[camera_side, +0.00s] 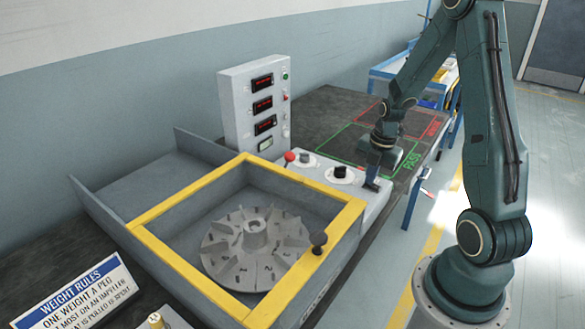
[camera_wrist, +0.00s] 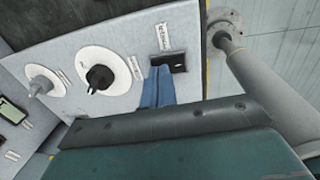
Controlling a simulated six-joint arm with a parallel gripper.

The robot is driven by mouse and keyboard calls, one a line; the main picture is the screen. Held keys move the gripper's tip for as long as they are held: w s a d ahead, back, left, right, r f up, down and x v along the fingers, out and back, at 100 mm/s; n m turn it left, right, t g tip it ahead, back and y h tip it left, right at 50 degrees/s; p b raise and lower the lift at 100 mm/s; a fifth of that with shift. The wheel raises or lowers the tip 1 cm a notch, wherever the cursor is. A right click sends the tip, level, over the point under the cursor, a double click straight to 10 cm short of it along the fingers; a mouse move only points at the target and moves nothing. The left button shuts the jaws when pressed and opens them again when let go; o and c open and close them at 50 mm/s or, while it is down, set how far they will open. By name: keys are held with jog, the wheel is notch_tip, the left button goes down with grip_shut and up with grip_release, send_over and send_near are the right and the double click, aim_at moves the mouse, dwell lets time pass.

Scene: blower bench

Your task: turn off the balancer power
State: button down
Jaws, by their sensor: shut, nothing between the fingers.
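The balancer (camera_side: 275,225) is a grey machine with a yellow-framed opening and a finned impeller (camera_side: 257,245) inside. A pale control box (camera_side: 322,181) at its right end carries a black rotary knob (camera_side: 340,172) and a smaller grey switch (camera_side: 304,159) on round white plates. The wrist view shows this knob (camera_wrist: 100,77), the grey switch (camera_wrist: 40,86) and a dark rectangular switch (camera_wrist: 172,62) beside a small label. My gripper (camera_side: 372,185) is shut and empty, low over the right end of the box. Its blue fingertips (camera_wrist: 158,75) are close to the dark switch; contact cannot be told.
A tall meter panel (camera_side: 255,105) with red displays stands behind the box. A red ball-topped lever (camera_side: 289,156) rises left of the knobs. Green and red marked zones (camera_side: 370,140) lie on the dark bench behind my gripper. A weight rules sign (camera_side: 75,290) stands front left.

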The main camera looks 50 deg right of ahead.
jog(key=shift+f, duration=0.15)
dwell(0.3)
jog(key=shift+s, duration=0.75)
jog(key=shift+r, duration=0.35)
notch_tip(320, 180, up, 14)
jog(key=s, duration=0.1)
jog(key=shift+s+f, duration=0.2)
jog(key=shift+s, duration=0.15)
dwell(0.4)
